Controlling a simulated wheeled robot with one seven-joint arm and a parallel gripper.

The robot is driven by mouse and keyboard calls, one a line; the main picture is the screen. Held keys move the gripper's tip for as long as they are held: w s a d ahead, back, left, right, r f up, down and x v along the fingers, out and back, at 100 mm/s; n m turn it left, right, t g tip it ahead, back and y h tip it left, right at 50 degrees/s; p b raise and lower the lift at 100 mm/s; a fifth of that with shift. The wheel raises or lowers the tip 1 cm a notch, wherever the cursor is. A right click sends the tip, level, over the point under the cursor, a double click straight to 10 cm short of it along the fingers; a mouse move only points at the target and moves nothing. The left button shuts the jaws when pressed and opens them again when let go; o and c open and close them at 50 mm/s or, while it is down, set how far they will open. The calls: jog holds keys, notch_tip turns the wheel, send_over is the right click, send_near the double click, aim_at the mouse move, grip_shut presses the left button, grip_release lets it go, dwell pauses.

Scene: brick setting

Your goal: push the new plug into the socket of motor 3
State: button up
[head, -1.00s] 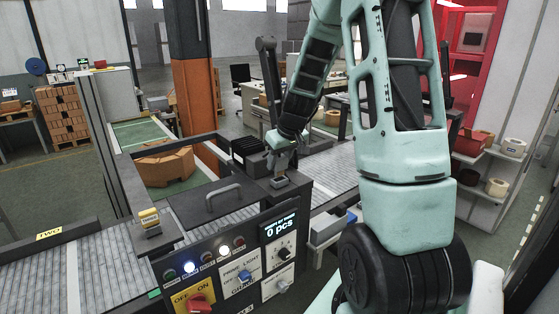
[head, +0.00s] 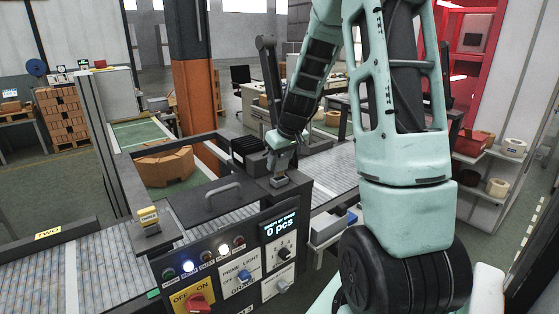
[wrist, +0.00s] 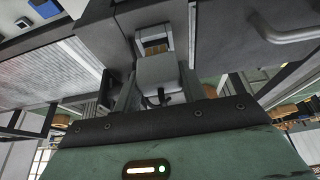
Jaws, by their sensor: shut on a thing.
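My gripper (head: 281,160) points down over the top right corner of the dark machine housing in the head view. In the wrist view my gripper (wrist: 158,95) is shut on a pale grey plug (wrist: 158,71) with a short dark cable at its rear. The plug is in line with a grey socket (wrist: 152,33) on the housing. A brownish strip shows between plug and socket housing, and I cannot tell how deep the plug sits. In the head view a small grey block (head: 279,182) lies right below my fingers; plug and socket are hard to tell apart there.
The housing carries a control panel (head: 240,262) with lamps, knobs and a red switch. A curved handle (head: 222,194) stands on its top, left of my gripper. Roller conveyors (head: 80,275) run on both sides.

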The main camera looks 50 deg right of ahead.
aim_at(280, 158)
jog(key=shift+f+b, duration=1.3)
jog(key=o, duration=1.5)
jog(key=shift+c, duration=0.2)
jog(key=shift+r+p, duration=1.95)
jog(key=shift+r, duration=1.1)
